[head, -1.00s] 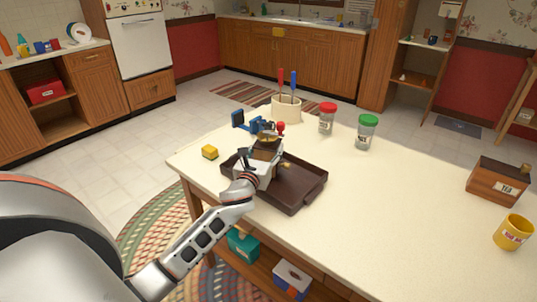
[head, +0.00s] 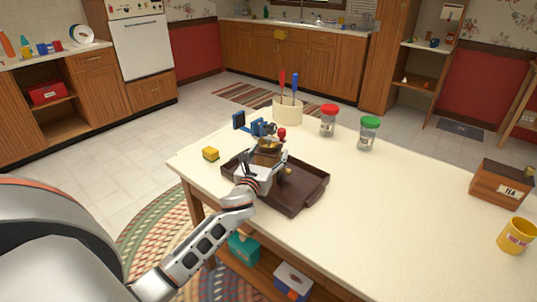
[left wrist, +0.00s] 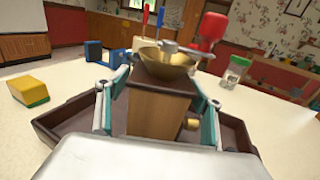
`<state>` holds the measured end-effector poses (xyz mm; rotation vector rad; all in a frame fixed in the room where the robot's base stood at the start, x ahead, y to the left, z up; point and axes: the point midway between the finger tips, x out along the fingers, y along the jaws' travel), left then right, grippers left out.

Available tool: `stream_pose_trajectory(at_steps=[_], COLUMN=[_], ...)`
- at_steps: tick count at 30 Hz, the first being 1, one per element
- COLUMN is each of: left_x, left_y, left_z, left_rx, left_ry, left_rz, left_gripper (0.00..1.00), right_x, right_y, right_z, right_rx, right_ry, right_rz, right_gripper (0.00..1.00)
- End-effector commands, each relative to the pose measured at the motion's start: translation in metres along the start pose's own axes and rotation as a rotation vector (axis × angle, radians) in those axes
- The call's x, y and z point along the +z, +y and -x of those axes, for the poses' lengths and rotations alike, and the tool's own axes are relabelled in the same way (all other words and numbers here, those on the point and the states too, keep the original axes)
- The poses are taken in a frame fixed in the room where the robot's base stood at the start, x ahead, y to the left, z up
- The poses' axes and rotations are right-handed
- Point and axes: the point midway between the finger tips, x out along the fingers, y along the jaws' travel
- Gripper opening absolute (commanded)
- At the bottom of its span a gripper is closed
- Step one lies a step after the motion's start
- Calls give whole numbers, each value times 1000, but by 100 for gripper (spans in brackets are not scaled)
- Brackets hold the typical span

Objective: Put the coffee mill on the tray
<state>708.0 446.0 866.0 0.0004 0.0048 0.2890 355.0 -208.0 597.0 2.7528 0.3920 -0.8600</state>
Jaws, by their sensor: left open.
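The coffee mill (head: 268,158) has a brown wooden box, a brass bowl and a crank with a red knob. It is upright within the dark brown tray (head: 302,205) on the table, and appears to rest on its floor; the contact is hidden. My left gripper (head: 264,168) is around the mill, in front of it. In the left wrist view the mill (left wrist: 158,108) stands between the two spread fingers, and the tray (left wrist: 62,118) shows on both sides. The fingers are open, though close to the mill's sides. My right gripper is out of view.
A yellow-and-green sponge (head: 210,154) lies left of the tray. Behind are a blue device (head: 240,121), a utensil crock (head: 287,110) and jars with red (head: 328,120) and green (head: 368,133) lids. A tea box (head: 500,184) and yellow mug (head: 517,236) stand right. The table's middle is clear.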

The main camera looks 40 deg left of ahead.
Motion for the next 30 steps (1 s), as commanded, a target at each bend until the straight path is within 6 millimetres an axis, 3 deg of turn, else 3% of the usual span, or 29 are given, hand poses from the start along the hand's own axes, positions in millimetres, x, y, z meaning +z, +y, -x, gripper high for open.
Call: stream_pose_trajectory(at_steps=[18, 24, 30], left_x=[0, 0, 0], left_y=[0, 0, 0], left_z=[104, 118, 120], left_rx=[0, 0, 0], left_ry=[1, 0, -1], left_rz=[1, 1, 1], left_gripper=[66, 66, 66], right_x=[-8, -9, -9], right_y=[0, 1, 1], right_z=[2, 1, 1], right_rx=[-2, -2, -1], right_ry=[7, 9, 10], right_rz=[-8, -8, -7], right_gripper=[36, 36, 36])
